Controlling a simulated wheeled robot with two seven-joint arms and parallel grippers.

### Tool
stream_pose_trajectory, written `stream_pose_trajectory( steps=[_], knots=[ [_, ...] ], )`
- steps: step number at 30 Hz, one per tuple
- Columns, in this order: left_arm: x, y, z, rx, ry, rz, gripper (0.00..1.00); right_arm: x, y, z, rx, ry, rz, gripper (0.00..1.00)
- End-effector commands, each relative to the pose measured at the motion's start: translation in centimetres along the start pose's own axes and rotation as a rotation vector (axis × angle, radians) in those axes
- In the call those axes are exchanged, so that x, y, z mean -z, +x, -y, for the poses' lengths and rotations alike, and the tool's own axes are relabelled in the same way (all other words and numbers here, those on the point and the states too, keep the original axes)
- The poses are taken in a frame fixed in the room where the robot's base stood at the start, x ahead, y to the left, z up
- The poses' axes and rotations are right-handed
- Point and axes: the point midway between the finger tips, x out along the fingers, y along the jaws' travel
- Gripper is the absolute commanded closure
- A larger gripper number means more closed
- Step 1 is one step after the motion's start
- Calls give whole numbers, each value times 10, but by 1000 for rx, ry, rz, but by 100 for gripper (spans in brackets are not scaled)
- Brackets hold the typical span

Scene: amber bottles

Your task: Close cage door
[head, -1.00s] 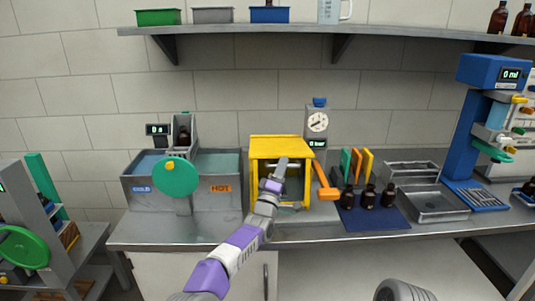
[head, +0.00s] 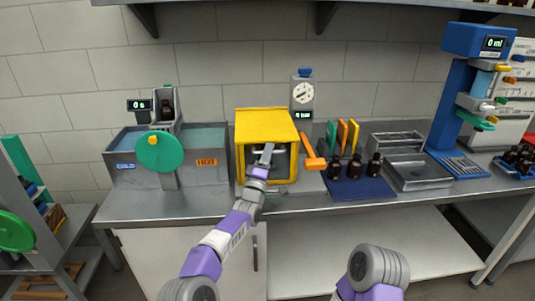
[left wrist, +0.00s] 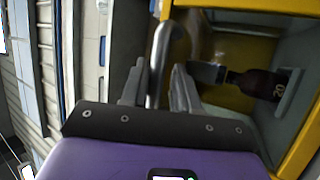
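The yellow cage (head: 267,115) stands on the bench with its front open. Its inside shows in the left wrist view, framed by a yellow edge (left wrist: 302,140). An amber bottle (left wrist: 258,83) lies sideways in that picture within it. My left gripper (head: 268,153) is at the cage's front. In the left wrist view, a bent metal handle (left wrist: 156,72) runs between the fingers of my left gripper (left wrist: 158,85). The fingers are close beside the handle; whether they press on it is unclear. The door panel is hard to make out. My right gripper is out of view.
An orange bar (head: 313,163) juts out right of the cage. Several dark bottles (head: 354,167) stand on a blue mat (head: 365,188). A hot and cold bath (head: 200,180) with a green disc (head: 159,152) is left. A metal tray (head: 415,172) is farther right.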

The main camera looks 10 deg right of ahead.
Motion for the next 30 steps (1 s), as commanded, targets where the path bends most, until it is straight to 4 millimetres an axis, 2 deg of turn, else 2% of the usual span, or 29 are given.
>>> stream_pose_trajectory(
  steps=[14,30],
  knots=[
    [-1,-5,2,2,-1,3,73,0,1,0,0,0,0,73],
    [0,-52,0,2,-1,2,73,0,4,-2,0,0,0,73]
  ],
)
